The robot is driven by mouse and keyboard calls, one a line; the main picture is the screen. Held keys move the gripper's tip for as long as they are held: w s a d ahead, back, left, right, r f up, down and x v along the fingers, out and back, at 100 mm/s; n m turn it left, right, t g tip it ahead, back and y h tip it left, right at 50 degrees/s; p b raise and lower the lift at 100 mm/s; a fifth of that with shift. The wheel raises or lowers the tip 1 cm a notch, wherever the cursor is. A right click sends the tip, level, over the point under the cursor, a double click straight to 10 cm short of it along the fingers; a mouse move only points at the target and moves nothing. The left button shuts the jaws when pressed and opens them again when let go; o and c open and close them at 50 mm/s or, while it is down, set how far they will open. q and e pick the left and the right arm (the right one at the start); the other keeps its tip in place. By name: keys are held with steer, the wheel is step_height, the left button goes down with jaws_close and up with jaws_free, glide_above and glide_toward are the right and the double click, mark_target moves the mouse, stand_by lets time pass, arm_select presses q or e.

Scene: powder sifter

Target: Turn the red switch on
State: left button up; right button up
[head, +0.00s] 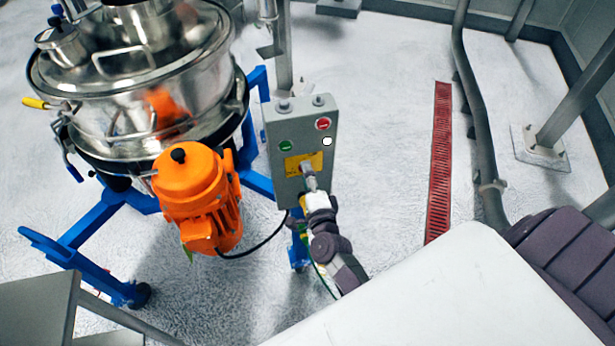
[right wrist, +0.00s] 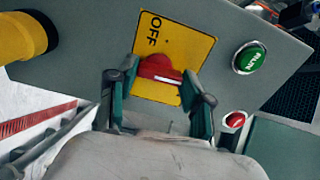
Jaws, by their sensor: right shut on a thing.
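The red switch (right wrist: 160,70) sits on a yellow plate (right wrist: 190,45) marked OFF, on a grey control box. The white mark on the switch's face lies roughly crosswise in the right wrist view. My right gripper (right wrist: 160,85) is shut on the red switch, one finger at each side. In the head view my right gripper (head: 309,174) meets the yellow plate (head: 292,163) on the control box (head: 285,185) and hides the switch there. My left gripper is not in view.
A green RUN button (right wrist: 249,58) and a red button (right wrist: 235,120) are close to the gripper. An orange motor (head: 197,195) and the steel sifter (head: 150,95) on a blue frame (head: 75,235) stand left of the box. Floor right of the box is clear up to a red grate (head: 439,160).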

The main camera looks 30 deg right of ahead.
steer(key=shift+r+m, duration=0.15)
steer(key=shift+m, duration=0.15)
steer(key=o, duration=1.2)
steer(key=shift+w, duration=0.1)
steer(key=shift+c, duration=0.2)
steer(key=v, duration=1.2)
